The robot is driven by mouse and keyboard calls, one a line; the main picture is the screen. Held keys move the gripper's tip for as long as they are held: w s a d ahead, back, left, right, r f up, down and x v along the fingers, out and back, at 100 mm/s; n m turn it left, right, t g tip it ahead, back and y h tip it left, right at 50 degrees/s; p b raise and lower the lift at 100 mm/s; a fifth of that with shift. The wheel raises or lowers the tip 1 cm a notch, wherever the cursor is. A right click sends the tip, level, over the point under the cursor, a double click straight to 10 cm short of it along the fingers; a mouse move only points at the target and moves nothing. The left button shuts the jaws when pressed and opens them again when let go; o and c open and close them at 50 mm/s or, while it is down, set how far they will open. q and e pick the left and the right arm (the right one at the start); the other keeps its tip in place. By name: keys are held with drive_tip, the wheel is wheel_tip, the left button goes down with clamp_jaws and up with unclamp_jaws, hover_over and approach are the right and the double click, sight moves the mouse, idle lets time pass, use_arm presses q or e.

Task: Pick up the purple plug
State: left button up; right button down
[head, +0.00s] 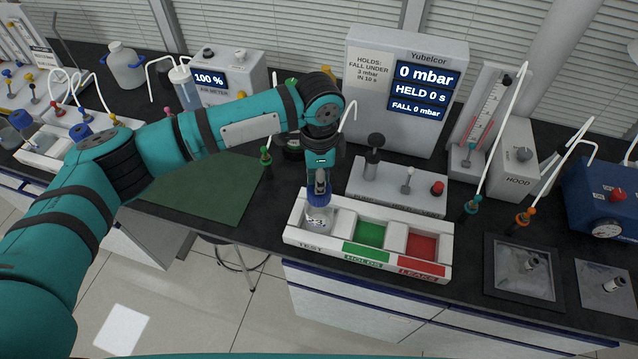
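I cannot make out a clearly purple plug. My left gripper (320,186) points down at the blue cap of a clear bottle (319,217). The bottle stands upright in the left compartment of a white three-part tray (370,264). The fingertips are at the cap, but whether they grip it is too small to tell. My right gripper is not in view.
The tray's other compartments are green and red. Behind it stand a grey valve block (398,190) and a pressure display box (400,85). A green mat (205,190) lies clear, partly under my arm.

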use_arm(q)
clamp_jaws()
drive_tip(key=shift+r, duration=0.15)
